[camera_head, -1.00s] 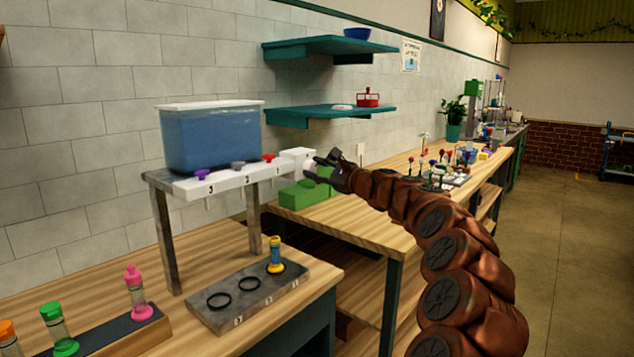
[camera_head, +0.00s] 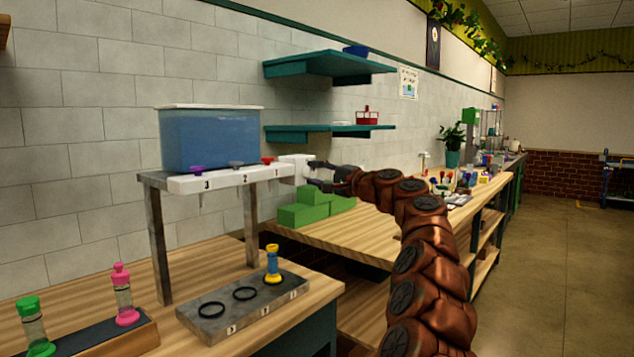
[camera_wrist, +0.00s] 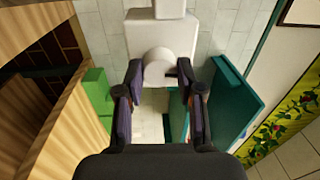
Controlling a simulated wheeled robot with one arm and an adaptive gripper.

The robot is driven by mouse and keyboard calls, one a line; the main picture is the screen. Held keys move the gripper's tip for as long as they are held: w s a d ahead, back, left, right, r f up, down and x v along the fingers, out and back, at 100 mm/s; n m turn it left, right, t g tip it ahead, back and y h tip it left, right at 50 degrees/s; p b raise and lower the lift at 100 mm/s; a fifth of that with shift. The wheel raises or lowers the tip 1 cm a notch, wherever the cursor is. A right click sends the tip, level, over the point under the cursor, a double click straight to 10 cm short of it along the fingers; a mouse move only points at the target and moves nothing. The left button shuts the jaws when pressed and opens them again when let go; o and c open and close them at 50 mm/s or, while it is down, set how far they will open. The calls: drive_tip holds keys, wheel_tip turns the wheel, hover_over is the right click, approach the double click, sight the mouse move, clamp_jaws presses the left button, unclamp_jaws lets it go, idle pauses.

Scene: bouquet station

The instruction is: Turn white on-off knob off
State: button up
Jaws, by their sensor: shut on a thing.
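The white on-off knob (camera_wrist: 158,64) is round and sits on the front of a white box (camera_wrist: 160,33) in the wrist view. In the head view, the white box (camera_head: 294,165) is at the right end of the white dispenser bar (camera_head: 225,181). My gripper (camera_wrist: 160,73) has one dark finger on each side of the knob and is shut on it. In the head view, my gripper (camera_head: 320,175) reaches the right side of the box from the right. The fingers hide most of the knob there.
A blue-filled tank (camera_head: 210,140) stands on the bar, which has purple, grey and red knobs. Green blocks (camera_head: 312,207) lie below my gripper. Teal shelves (camera_head: 328,64) hang on the wall above. A grey tray (camera_head: 240,305) holds a yellow-and-blue vial (camera_head: 272,263).

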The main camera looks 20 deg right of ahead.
drive_tip(key=shift+f+n, duration=0.15)
drive_tip(key=shift+n, duration=0.55)
drive_tip(key=o, duration=1.2)
drive_tip(key=shift+c, duration=0.2)
drive_tip(key=shift+s, duration=0.1)
drive_tip(key=shift+s+d+r, duration=0.2)
drive_tip(key=shift+s+d, duration=0.35)
drive_tip(key=shift+s, duration=0.35)
drive_tip(key=v, duration=0.9)
drive_tip(key=shift+s+d+f, duration=0.15)
drive_tip(key=shift+s+d, duration=0.05)
drive_tip(key=shift+s, duration=0.1)
